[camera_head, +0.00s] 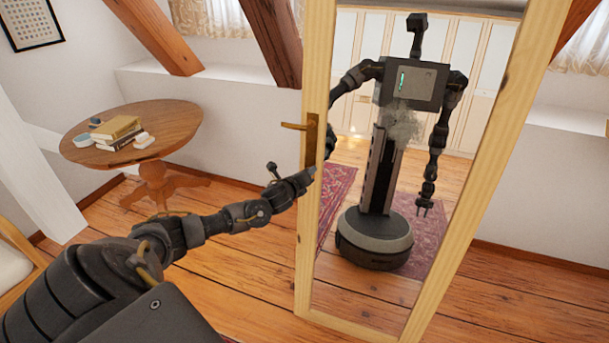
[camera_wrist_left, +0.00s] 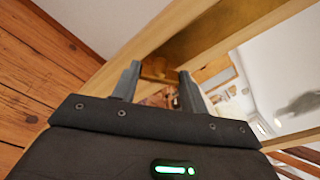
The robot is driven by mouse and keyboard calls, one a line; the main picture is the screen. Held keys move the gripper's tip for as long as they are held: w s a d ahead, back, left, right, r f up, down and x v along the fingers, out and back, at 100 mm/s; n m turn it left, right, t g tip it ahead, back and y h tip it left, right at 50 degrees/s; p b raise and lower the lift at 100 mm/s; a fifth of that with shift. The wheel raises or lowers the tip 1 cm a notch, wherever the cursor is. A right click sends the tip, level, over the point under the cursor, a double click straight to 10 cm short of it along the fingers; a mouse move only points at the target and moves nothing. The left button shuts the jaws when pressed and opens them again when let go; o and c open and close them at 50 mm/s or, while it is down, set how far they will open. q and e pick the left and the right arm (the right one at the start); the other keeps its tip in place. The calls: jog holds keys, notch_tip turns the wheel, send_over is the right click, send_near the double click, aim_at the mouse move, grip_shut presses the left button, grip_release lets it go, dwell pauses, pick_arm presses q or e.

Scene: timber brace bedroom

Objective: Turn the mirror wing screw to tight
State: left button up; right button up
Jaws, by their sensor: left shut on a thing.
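The tall mirror (camera_head: 400,285) stands in a pale wooden frame (camera_head: 487,160). A brass plate (camera_head: 311,135) with a brass lever (camera_head: 293,126) pointing left sits on the frame's left post. My left gripper (camera_head: 310,174) reaches the post just below this plate. In the left wrist view the fingers of my left gripper (camera_wrist_left: 158,88) stand on either side of a small brass-brown piece (camera_wrist_left: 157,72), which looks like the wing screw, and are shut on it. The fingers hide much of it, so its turn angle is unclear. My right gripper shows only as a reflection, hanging low.
A round wooden table (camera_head: 185,120) with books (camera_head: 117,131) and small items stands at the left. Dark timber braces (camera_head: 155,35) slope behind. The plank floor (camera_head: 250,275) is clear left of the frame.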

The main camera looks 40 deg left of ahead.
pick_arm(q)
jog(key=shift+f+m+y+b, duration=0.1)
jog(key=shift+m+y+b, duration=0.35)
jog(key=shift+m, duration=2.15)
jog(key=o, duration=1)
jog(key=shift+d, duration=0.1)
